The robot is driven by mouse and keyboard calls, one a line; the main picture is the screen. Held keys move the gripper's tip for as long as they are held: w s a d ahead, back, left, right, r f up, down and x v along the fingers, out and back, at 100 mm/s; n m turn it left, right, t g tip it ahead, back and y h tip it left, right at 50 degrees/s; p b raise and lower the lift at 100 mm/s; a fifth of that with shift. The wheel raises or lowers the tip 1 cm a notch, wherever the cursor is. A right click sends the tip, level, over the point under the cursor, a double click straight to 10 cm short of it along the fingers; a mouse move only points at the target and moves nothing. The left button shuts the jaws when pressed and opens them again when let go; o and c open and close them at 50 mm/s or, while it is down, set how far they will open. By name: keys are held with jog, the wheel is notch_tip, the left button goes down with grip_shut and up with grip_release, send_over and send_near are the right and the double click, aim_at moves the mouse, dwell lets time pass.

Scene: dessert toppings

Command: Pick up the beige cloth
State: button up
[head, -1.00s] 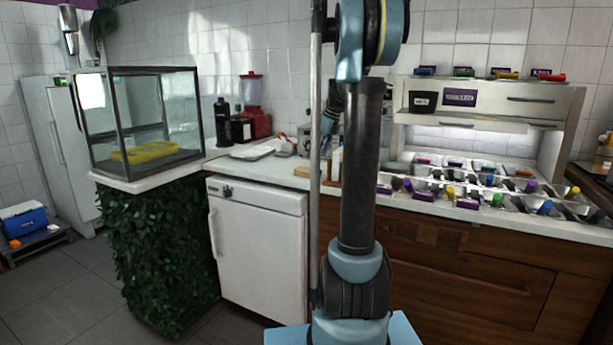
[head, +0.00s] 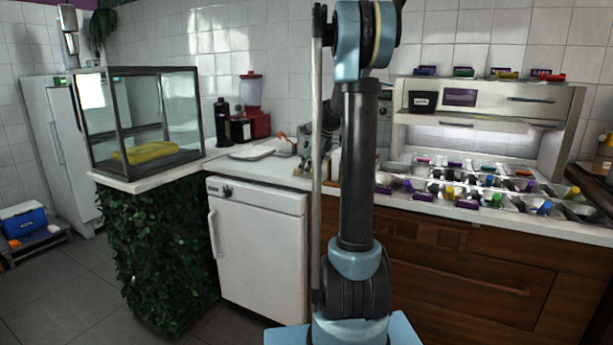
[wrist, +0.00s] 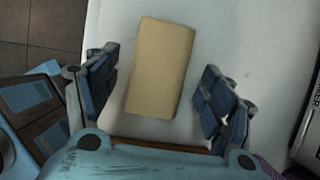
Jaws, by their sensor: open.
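The beige cloth (wrist: 161,68) is a folded, flat rectangle on the white counter in the wrist view. My gripper (wrist: 161,85) is open above it, with one blue-padded finger on each side of the cloth. A strip of white counter shows between the cloth and each finger, so neither finger appears to touch it. In the head view my gripper (head: 304,160) is low over the counter, partly covered by my arm and pole. The cloth cannot be made out there.
The white counter (head: 232,167) holds a white tray (head: 252,152) and a red blender (head: 254,110) left of my gripper. A glass case (head: 140,120) stands further left. Topping bins (head: 470,185) fill the counter at right. In the wrist view a dark-faced object (wrist: 310,125) lies at the right edge.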

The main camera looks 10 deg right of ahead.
jog(key=c, duration=1.1)
jog(key=shift+r, duration=0.1)
notch_tip(320, 180, up, 10)
jog(key=o, duration=0.5)
jog(key=c, duration=0.4)
jog(key=shift+s, duration=0.1)
jog(key=shift+c, duration=0.2)
